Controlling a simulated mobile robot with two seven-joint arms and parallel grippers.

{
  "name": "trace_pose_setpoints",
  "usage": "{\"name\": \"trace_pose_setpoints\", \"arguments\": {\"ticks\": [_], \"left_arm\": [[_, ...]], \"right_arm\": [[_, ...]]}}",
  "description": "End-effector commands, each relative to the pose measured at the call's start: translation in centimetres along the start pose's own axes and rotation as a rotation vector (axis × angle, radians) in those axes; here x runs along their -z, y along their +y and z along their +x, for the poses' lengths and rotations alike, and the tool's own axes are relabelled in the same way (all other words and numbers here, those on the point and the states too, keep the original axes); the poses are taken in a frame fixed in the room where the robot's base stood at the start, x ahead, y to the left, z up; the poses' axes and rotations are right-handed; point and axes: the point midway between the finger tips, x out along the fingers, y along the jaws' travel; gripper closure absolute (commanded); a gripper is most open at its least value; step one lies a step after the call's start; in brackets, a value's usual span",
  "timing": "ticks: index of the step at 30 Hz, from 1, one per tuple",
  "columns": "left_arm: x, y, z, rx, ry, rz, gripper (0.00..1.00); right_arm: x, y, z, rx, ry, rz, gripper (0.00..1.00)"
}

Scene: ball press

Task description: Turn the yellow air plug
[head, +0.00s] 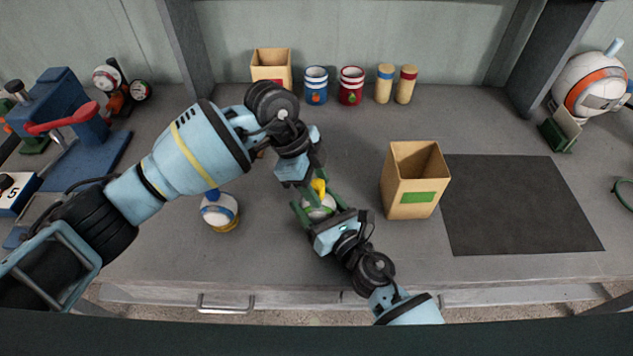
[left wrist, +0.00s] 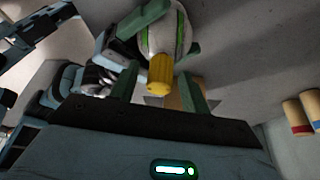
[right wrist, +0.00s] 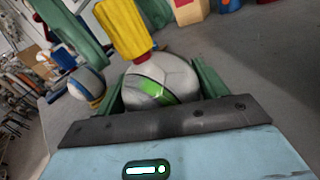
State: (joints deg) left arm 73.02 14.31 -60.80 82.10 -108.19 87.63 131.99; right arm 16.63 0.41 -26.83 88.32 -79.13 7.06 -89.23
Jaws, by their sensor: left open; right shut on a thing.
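The yellow air plug (head: 319,187) sticks up from the top of a white ball with green stripes (head: 318,207). The plug shows in the left wrist view (left wrist: 160,74) and large in the right wrist view (right wrist: 124,30), seated on the ball (right wrist: 160,82). My right gripper (head: 318,208) is shut on the ball, with a green finger on either side. My left gripper (head: 312,185) is open above the ball. In the left wrist view its green fingers (left wrist: 160,92) stand apart on either side of the plug, with gaps. Its fingertips are partly hidden in the head view.
A white and blue ball with a blue plug (head: 220,211) sits on a yellow base at left. An open cardboard box (head: 413,184) stands right of the grippers, beside a dark mat (head: 520,205). Tins and cylinders line the back.

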Motion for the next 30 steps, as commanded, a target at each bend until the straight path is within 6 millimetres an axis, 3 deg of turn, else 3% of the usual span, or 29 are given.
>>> {"name": "trace_pose_setpoints", "arguments": {"ticks": [2, 13, 22, 30], "left_arm": [[0.01, 0.0, 0.0, 0.0, 0.0, 0.0, 0.54], [0.01, 0.0, -0.03, 0.0, 0.0, 0.0, 0.99], [0.03, -0.05, -0.05, -0.016, -0.001, 0.039, 0.99], [0.05, -0.14, -0.1, -0.08, -0.002, 0.193, 0.99]], "right_arm": [[0.01, -0.01, 0.0, 0.0, 0.0, 0.0, 0.52], [0.01, 0.0, 0.0, 0.0, 0.0, 0.0, 0.52], [0.01, -0.01, 0.0, 0.0, 0.0, 0.0, 0.52], [0.02, -0.02, -0.01, 0.0, 0.0, 0.0, 0.52]]}}
